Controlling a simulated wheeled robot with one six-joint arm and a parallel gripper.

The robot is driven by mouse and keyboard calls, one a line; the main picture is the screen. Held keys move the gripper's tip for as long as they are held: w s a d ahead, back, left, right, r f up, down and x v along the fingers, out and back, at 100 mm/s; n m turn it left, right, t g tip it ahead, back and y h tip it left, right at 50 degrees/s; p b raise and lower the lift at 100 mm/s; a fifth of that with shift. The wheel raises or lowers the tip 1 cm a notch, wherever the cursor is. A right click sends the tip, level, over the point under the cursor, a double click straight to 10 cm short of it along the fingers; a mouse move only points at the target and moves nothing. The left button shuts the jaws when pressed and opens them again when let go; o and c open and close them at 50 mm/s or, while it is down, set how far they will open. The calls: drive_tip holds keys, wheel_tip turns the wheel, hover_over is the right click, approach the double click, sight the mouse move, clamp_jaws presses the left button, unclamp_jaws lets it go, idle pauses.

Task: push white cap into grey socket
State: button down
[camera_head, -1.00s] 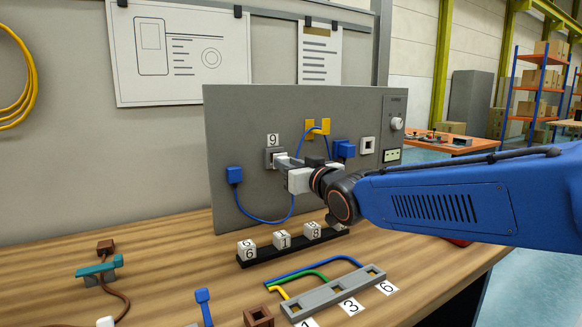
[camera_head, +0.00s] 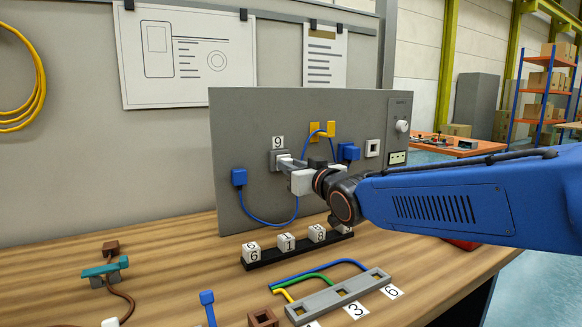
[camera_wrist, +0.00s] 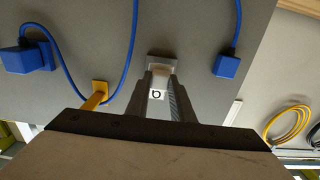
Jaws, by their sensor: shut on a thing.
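The grey socket (camera_head: 272,163) sits on the upright grey panel, under a tag marked 9. It also shows in the wrist view (camera_wrist: 161,57). My gripper (camera_head: 287,164) is at the socket's front, its two fingers close together and shut on the white cap (camera_wrist: 160,71). The cap is at the socket's mouth, mostly hidden by the fingers and the socket. How deep it sits in the socket I cannot tell. In the wrist view my gripper (camera_wrist: 160,84) points straight at the socket, with the 9 tag (camera_wrist: 157,94) between the fingers.
A blue plug (camera_head: 239,177) with a looping cable is left of the socket. Yellow blocks (camera_head: 314,133) and another blue plug (camera_head: 348,151) are to the right. Below, a black rail (camera_head: 258,262) holds numbered white cubes on the wooden table, near a grey slotted bar (camera_head: 338,297).

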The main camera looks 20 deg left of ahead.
drive_tip(key=shift+x, duration=0.9)
idle(1.8)
drive_tip(key=c, duration=1.4)
unclamp_jaws()
drive_tip(key=shift+c, duration=0.2)
